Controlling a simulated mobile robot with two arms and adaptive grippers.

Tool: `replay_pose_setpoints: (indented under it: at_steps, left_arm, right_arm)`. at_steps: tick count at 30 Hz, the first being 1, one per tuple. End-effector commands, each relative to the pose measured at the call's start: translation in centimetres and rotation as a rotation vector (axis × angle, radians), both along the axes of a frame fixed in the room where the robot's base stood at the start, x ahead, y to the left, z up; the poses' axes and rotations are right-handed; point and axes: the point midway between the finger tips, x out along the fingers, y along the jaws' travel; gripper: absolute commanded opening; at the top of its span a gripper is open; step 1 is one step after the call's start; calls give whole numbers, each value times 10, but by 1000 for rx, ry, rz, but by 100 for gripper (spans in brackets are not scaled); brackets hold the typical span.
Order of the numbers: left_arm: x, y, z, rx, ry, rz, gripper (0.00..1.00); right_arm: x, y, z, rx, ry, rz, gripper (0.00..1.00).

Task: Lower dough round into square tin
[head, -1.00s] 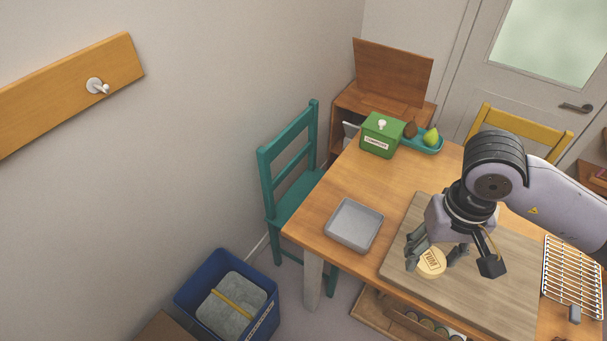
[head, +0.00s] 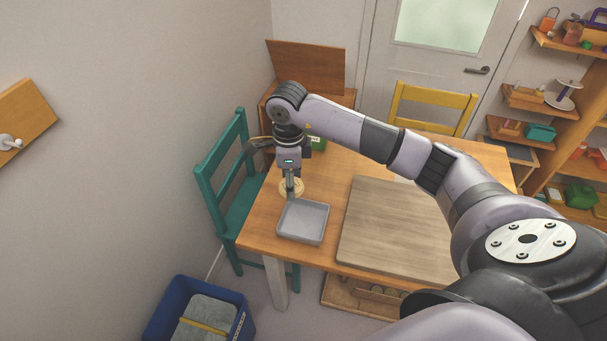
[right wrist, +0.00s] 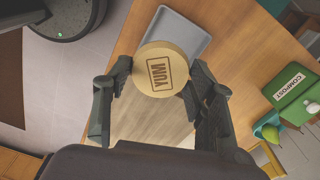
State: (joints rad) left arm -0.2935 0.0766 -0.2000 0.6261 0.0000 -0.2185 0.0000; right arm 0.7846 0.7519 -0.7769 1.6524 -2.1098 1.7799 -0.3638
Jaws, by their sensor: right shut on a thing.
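The dough round (head: 291,188) is a pale disc, stamped YUM on its face in the right wrist view (right wrist: 158,72). My right gripper (head: 290,184) is shut on it, with a finger on either side in the right wrist view (right wrist: 159,77). The square tin (head: 303,222) is grey and shallow, on the left part of the table. The dough is by the tin's far edge in the head view. In the right wrist view it covers part of the tin (right wrist: 186,27). I cannot tell its height above the table. My left gripper is not in view.
A wooden board (head: 390,225) lies bare to the right of the tin. A green compost box (right wrist: 297,96) stands at the back, mostly behind my arm in the head view. A teal chair (head: 236,200) is close to the table's left side.

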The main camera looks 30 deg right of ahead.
Motion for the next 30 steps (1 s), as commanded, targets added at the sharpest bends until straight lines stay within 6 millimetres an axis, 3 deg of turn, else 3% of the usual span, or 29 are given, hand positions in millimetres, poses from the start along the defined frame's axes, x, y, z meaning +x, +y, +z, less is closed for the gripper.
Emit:
replay_pose_setpoints:
  at_steps: [4,10,20,30]
  left_arm:
    - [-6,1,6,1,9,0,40]
    - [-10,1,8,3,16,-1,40]
    - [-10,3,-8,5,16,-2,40]
    - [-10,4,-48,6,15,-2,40]
  right_arm:
    - [8,-25,-17,1,5,-354,28]
    - [12,-43,-31,0,1,-617,28]
    - [12,-46,-56,1,1,-666,28]
    - [12,-46,-115,1,1,-664,28]
